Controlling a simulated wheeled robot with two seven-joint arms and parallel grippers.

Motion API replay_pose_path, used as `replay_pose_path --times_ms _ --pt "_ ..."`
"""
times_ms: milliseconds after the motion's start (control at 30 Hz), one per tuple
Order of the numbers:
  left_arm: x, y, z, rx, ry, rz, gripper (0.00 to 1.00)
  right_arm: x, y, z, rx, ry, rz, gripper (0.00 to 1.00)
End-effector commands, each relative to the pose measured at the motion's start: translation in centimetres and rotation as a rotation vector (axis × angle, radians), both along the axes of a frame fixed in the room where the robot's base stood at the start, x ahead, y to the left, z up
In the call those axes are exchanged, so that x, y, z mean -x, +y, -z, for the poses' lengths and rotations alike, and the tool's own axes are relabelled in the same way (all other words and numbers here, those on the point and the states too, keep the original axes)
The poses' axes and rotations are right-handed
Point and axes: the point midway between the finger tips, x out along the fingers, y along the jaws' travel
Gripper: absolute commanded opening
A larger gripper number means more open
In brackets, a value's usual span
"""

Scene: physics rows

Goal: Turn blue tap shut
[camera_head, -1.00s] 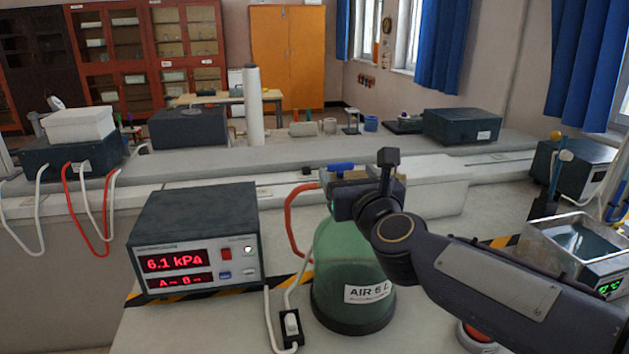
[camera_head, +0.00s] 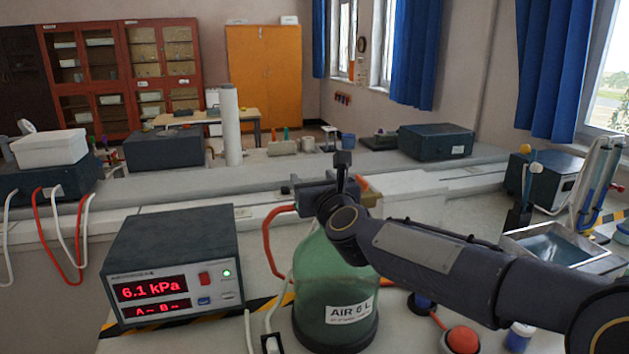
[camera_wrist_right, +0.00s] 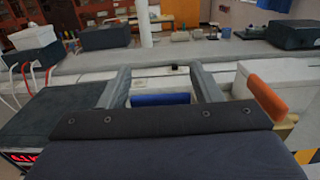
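The blue tap handle (camera_wrist_right: 160,98) shows in the right wrist view as a blue bar lying crosswise between my right gripper's (camera_wrist_right: 161,74) two grey fingers. The fingers stand apart, one at each end of the bar; whether they touch it I cannot tell. In the head view my right gripper (camera_head: 312,194) is over the top of the green bottle (camera_head: 330,285) labelled AIR 6 L and hides the blue handle. An orange handle (camera_wrist_right: 267,98) stands right of the fingers in the wrist view. The meter (camera_head: 170,260) reads 6.1 kPa. My left gripper is not in view.
A red hose (camera_head: 270,240) runs along the bottle's left side. A metal water bath (camera_head: 560,250) stands at the right, and a red bulb (camera_head: 462,340) lies at the front under my right arm. Dark boxes stand on the bench behind.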

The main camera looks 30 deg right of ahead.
Motion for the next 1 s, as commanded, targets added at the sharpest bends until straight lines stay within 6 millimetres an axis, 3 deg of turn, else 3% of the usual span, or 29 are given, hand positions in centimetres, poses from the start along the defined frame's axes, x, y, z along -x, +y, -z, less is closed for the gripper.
replay_pose_path --times_ms 33,233,567,833,1000 --pt "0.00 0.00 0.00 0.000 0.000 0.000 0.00 0.01 0.01 0.00 0.000 0.000 0.000 0.51" --pt "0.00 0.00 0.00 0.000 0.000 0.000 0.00 0.02 0.03 0.00 0.000 0.000 0.000 0.26" --pt "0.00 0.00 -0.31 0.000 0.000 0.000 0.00 0.04 0.06 -0.07 0.000 0.000 0.047 0.26" --pt "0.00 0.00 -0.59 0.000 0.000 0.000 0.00 0.09 -0.10 0.06 0.000 0.002 0.222 0.26" --pt "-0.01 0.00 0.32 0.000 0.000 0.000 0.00 0.18 -0.29 0.37 -0.001 0.002 0.378 0.26"
